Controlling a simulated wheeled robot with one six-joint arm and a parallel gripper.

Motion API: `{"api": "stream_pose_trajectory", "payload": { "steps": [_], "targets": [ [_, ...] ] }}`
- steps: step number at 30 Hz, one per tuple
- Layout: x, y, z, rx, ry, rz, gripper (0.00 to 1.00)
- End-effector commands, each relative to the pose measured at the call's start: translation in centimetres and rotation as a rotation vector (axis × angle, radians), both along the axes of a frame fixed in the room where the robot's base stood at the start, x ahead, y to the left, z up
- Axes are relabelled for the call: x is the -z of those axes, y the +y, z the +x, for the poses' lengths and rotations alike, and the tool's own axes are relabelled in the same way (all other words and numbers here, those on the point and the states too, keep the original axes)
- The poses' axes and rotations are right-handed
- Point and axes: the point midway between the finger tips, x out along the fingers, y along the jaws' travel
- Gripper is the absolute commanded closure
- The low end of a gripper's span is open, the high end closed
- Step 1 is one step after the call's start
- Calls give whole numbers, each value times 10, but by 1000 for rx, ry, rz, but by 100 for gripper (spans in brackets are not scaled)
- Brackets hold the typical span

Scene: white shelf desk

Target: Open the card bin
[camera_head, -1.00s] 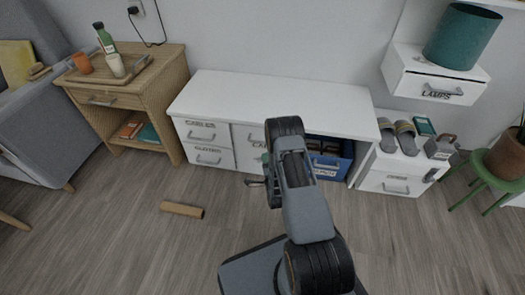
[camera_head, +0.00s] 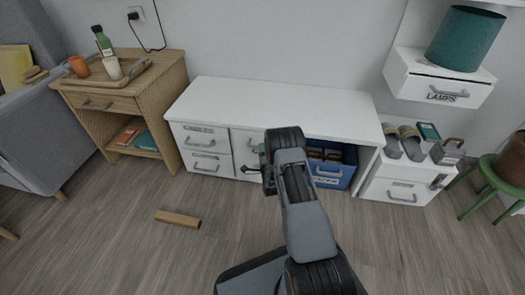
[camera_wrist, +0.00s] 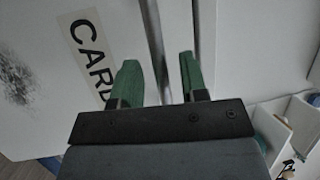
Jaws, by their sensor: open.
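The card bin has a white front (camera_head: 245,141) in the middle of the low white desk, largely hidden behind my arm in the head view. In the wrist view its front (camera_wrist: 45,95) fills the left side, with a label (camera_wrist: 90,50) reading "CARD", partly covered by a finger. A grey bar handle (camera_wrist: 155,45) runs between the green fingers of my gripper (camera_wrist: 160,80). The gripper is open around the handle; I cannot tell whether either finger touches it. In the head view my gripper (camera_head: 262,160) is at the bin front, mostly hidden by the wrist.
White drawers (camera_head: 204,152) with handles are left of the bin. A blue bin (camera_head: 334,170) stands in the desk opening to the right. A white cabinet (camera_head: 402,182) with sandals on top is farther right. A brown block (camera_head: 177,218) lies on the floor at the left.

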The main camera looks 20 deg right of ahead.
Motion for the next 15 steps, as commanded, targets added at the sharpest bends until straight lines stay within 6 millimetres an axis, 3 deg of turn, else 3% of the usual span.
{"api": "stream_pose_trajectory", "payload": {
  "steps": [6, 15],
  "targets": [
    [-3, -3, 14, 0, -2, 0, 60],
    [-3, -3, 16, 0, 0, 0, 60]
  ]
}}
